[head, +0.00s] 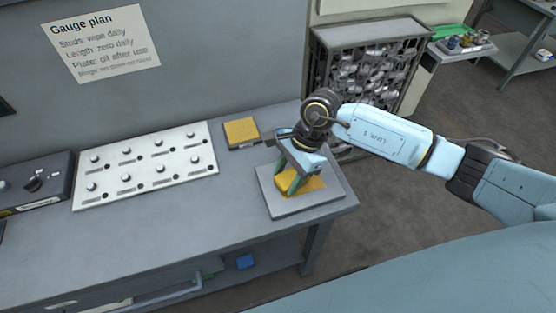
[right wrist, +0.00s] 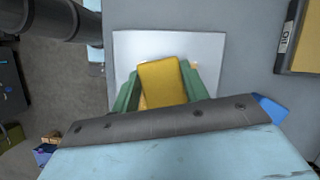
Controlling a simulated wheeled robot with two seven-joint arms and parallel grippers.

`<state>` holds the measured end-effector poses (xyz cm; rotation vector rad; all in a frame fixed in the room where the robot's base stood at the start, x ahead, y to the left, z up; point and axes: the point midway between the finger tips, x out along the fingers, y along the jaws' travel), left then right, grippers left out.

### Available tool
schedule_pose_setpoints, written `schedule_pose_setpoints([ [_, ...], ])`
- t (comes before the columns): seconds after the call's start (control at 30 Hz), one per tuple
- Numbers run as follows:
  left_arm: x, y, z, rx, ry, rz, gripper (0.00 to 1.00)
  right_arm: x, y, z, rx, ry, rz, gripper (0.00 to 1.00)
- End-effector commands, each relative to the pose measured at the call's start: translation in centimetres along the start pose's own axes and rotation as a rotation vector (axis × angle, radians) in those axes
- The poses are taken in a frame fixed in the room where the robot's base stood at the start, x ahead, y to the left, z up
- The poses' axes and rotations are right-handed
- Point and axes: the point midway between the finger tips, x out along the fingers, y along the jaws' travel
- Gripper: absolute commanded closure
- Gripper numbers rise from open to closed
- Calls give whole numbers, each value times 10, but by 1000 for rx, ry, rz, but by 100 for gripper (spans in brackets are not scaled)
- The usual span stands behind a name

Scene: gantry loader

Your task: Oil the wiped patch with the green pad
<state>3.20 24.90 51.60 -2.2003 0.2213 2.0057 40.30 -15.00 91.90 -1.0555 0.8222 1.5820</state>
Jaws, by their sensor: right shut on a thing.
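My right gripper (head: 290,183) is over the grey plate (head: 290,208) at the bench's right end. Its green fingers are shut on a yellow pad (right wrist: 162,80), one on each side of it. The held pad looks yellow, not green. The pad is at or just above the plate; I cannot tell if it touches. An amber patch (head: 315,184) shows on the plate beside the fingers, and the gripper and pad hide part of it. My left gripper is not in view.
A yellow-topped tray (head: 241,132) sits behind the plate; its label reads OIL in the right wrist view (right wrist: 284,38). A white panel with several knobs (head: 150,165) lies to the left. A rack (head: 370,65) stands behind right. The bench front is clear.

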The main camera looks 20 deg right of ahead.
Motion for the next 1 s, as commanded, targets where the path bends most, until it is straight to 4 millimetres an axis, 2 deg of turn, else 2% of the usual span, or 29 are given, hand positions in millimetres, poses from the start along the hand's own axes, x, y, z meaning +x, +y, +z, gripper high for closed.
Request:
schedule_pose_setpoints([
  [0.23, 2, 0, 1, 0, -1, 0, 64, 8, -2, 17, 9, -2, -3, 74],
  [0.3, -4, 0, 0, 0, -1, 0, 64, 1, -2, 18, 12, -1, -3, 74],
  [0.37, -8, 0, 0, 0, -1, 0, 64, -16, -3, 25, 8, 0, -9, 74],
  [1.0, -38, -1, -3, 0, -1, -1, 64, -66, -2, 44, 12, 0, -5, 74],
])
